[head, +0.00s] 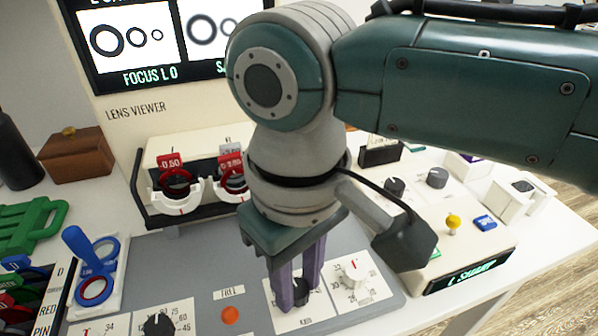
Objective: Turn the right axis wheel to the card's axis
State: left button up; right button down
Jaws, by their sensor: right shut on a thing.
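My right gripper (298,285) reaches down from above with its purple fingers shut on a dark knob (301,291), the right axis wheel, on a white plate on the grey panel. The fingers and gripper body cover most of the wheel, so its pointer and scale cannot be read. A similar dark wheel (158,324) on a numbered plate stands at the left, cut by the bottom edge. I cannot make out a card showing an axis. My left gripper is not in view.
A pale numbered dial (352,272) stands close right of the gripper. An orange button (230,314) is to its left. Behind are red-tagged lenses (176,181) in white holders. A control box with a yellow knob (453,222) is at right. A blue-handled lens flipper (92,270) stands left.

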aim_at(298, 288)
jog(key=shift+r+n+p, duration=0.1)
jog(key=shift+n+p, duration=0.3)
jog(key=shift+n, duration=0.6)
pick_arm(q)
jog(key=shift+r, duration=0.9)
pick_arm(e)
jog(key=shift+n, duration=0.5)
jog(key=c, duration=0.6)
grip_release()
pick_arm(q)
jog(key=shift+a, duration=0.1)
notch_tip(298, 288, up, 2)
jog(key=p, duration=0.2)
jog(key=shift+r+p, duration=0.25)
jog(key=shift+p, duration=0.1)
pick_arm(e)
notch_tip(298, 288, up, 10)
